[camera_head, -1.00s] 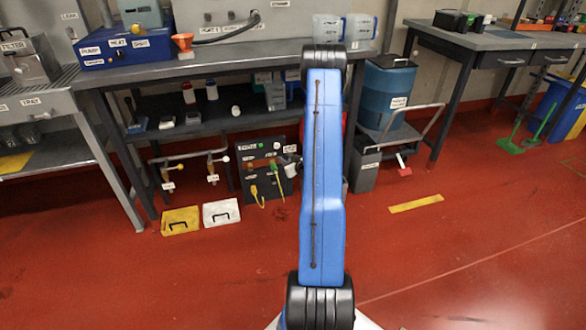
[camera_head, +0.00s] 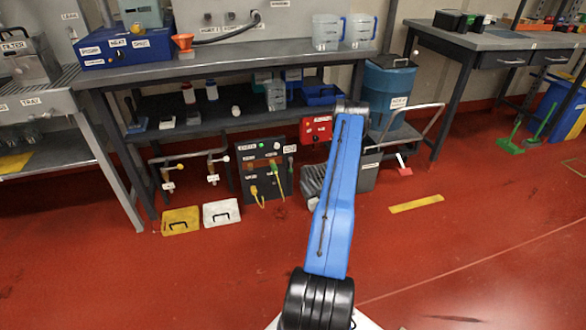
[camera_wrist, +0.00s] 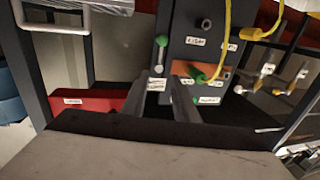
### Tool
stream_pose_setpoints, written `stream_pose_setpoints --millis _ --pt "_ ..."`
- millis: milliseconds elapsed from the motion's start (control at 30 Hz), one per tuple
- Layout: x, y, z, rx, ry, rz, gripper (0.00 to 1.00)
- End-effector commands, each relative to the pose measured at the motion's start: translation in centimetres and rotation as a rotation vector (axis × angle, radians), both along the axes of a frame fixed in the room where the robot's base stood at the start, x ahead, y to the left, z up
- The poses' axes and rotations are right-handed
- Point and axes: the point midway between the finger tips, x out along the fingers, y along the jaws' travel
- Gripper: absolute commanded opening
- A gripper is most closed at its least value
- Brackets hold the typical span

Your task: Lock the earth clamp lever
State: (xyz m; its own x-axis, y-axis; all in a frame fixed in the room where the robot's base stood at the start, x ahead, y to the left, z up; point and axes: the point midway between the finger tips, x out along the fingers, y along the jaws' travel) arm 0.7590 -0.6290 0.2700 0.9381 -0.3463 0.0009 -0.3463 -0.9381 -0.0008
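The earth clamp lever appears to be the short lever with a green knob (camera_wrist: 161,41) beside the dark labelled panel (camera_wrist: 198,40) in the wrist view. A small label (camera_wrist: 155,84) sits at the end away from the knob. In the head view the lever (camera_head: 290,161) is small, at the right edge of the panel (camera_head: 262,180), with its knob below the label. My gripper (camera_wrist: 168,88) shows two grey fingers with a gap between them and nothing visibly held. The fingers point toward the label end of the lever, and contact cannot be told. The head view does not clearly show the fingers.
Yellow cables (camera_wrist: 227,45) run from the panel, one with a green plug. Yellow (camera_head: 181,228) and white (camera_head: 221,219) cases lie on the floor. Open red floor (camera_head: 440,250) lies to the right.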

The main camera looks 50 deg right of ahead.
Motion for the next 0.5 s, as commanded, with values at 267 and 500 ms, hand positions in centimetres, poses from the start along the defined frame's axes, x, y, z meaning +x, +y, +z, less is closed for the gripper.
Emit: stream_pose_setpoints --millis 267,500 --pt "4.7 -1.6 0.1 -0.003 0.0 0.002 0.27" --pt "8.6 -3.1 0.0 -0.002 0.001 0.002 0.27"
